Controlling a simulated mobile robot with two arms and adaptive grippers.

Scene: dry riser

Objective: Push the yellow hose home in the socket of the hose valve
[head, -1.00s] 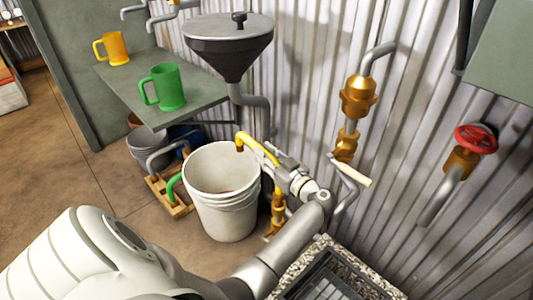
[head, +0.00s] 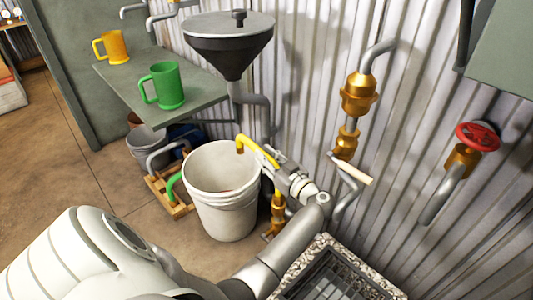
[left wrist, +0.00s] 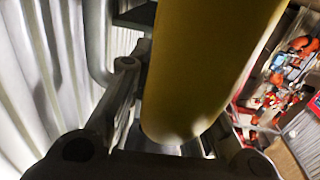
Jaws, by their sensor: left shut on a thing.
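The yellow hose (head: 258,148) is a bent tube in the head view. One end hangs over the white bucket, and the other runs down behind my left gripper. My left gripper (head: 277,164) is shut on the hose near its bend. The hose fills the middle of the left wrist view (left wrist: 205,65) between the finger links. A brass fitting (head: 278,208), seemingly the hose valve, stands below the gripper, right of the bucket. Its socket is partly hidden, so I cannot tell how deep the hose sits. My right gripper is not in view.
The white bucket (head: 222,205) stands close left of the gripper. A brass valve (head: 358,95) with a pale lever handle (head: 354,170) and a red handwheel (head: 478,137) are on the corrugated wall to the right. A floor grate (head: 335,283) lies below my arm.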

